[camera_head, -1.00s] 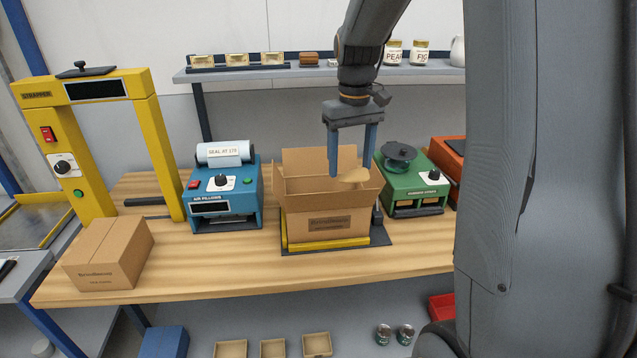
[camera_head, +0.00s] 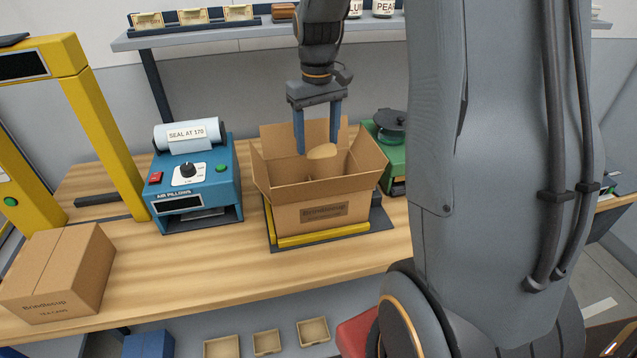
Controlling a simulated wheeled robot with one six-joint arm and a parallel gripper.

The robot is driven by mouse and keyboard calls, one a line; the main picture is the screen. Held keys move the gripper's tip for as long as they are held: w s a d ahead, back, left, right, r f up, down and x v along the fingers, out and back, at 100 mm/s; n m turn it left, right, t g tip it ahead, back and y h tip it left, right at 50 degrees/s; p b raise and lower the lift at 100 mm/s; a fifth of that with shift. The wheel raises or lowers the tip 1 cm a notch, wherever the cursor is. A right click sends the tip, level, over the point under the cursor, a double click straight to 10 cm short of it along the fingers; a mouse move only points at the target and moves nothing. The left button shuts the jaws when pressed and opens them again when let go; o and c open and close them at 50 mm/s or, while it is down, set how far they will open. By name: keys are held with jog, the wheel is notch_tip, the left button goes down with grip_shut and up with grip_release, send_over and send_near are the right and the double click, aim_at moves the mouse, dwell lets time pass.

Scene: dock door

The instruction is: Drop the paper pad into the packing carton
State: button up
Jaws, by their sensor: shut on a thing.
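The packing carton (camera_head: 318,214) stands open on a dark base with a yellow bar on the wooden bench, its flaps spread. The paper pad (camera_head: 321,152) is a small tan rounded piece. My gripper (camera_head: 319,148) points down over the carton with its blue fingers apart, shut on the paper pad between them. The pad appears at about the height of the carton's opening, in front of its back flap. How far it is above the carton floor I cannot tell.
A blue air-pillow machine (camera_head: 195,185) stands left of the carton and a green machine (camera_head: 392,155) right behind it. A closed carton (camera_head: 58,275) sits at the bench's front left. A shelf (camera_head: 200,34) runs behind. Bare bench (camera_head: 200,270) lies in front.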

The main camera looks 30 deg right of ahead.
jog(key=shift+f+b, duration=2.2)
jog(key=shift+f, duration=0.45)
jog(key=o, duration=1.1)
jog(key=shift+r, duration=0.1)
notch_tip(320, 180, up, 8)
jog(key=shift+f+b, duration=0.15)
jog(key=shift+b, duration=0.85)
